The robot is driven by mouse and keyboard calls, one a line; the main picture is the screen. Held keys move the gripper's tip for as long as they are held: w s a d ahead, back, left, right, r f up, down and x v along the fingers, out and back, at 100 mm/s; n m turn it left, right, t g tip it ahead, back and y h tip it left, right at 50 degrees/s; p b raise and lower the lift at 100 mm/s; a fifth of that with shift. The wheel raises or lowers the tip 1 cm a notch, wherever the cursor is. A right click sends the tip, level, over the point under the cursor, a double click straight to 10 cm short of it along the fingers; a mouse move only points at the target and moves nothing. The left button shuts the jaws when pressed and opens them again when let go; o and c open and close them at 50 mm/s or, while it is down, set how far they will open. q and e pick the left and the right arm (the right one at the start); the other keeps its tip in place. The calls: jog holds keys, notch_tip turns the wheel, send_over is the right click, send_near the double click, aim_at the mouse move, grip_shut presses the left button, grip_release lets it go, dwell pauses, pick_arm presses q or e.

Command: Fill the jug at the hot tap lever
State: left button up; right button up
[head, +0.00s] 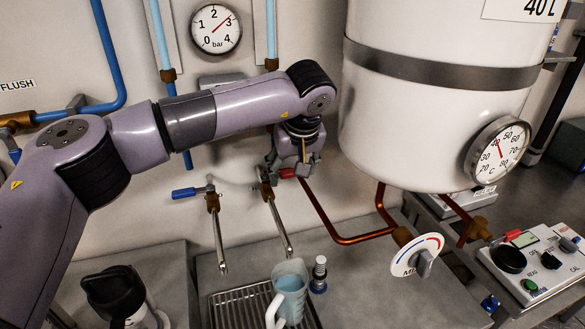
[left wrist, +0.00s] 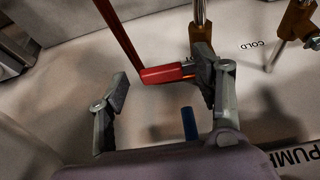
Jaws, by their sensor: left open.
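The hot tap lever (head: 287,173) has a red grip and shows just below my left gripper (head: 296,166) in the head view. In the left wrist view the red lever (left wrist: 165,74) lies across the gap between the fingers of my left gripper (left wrist: 160,84), its right end close to the right finger. The fingers are open; contact with the lever cannot be told. The hot tap spout (head: 282,228) slants down above the jug. The jug (head: 291,290) is pale blue and translucent, with its handle toward the front, and stands on the drip tray. My right gripper is out of view.
The drip tray (head: 222,309) has a metal grille. The cold tap, with a blue lever (head: 184,193), is left of the hot tap. The white tank (head: 430,125), copper pipes (head: 320,212) and MIX dial (head: 417,256) crowd the right. A black-topped container (head: 113,291) stands front left.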

pick_arm(q)
jog(key=v, duration=1.2)
